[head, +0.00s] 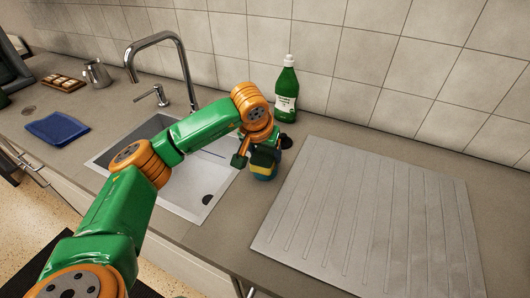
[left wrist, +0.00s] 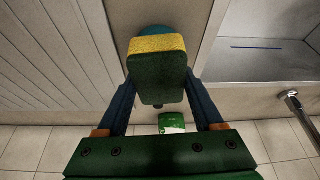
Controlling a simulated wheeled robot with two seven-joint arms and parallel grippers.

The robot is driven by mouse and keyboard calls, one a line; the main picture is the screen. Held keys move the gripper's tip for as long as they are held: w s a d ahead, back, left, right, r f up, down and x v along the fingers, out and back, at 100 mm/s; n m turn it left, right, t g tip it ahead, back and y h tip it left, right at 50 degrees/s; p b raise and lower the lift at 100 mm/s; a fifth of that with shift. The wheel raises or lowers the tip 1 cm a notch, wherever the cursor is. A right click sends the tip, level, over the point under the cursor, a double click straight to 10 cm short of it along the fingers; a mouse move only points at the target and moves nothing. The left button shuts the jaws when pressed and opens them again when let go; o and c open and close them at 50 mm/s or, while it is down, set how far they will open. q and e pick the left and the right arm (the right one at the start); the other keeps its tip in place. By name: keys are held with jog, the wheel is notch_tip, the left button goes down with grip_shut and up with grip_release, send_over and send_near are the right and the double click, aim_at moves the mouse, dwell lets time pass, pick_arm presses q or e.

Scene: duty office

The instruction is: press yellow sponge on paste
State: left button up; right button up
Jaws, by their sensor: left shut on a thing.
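My left gripper (head: 262,148) is shut on a sponge with a yellow layer (left wrist: 156,43) and a dark green layer. In the left wrist view the sponge sits between the two fingertips. In the head view it hangs low over the counter, between the sink and the ribbed board. A blue-teal round thing (left wrist: 155,30), perhaps the paste container, shows just past the sponge's yellow side. It also shows under the sponge in the head view (head: 264,178). The sponge hides most of it, and I cannot tell whether they touch. No paste shows. My right gripper is out of view.
A green bottle (head: 287,90) stands by the tiled wall behind the gripper. The sink (head: 190,195) with its tap (head: 183,65) lies left, the grey ribbed board (head: 370,220) right. A blue cloth (head: 57,128) lies farther left.

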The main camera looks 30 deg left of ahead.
aim_at(265, 153)
pick_arm(q)
jog(key=shift+f+b, duration=0.4)
jog(key=shift+f, duration=0.15)
dwell(1.1)
jog(key=shift+r, duration=0.15)
notch_tip(265, 153, up, 7)
jog(key=p, duration=0.6)
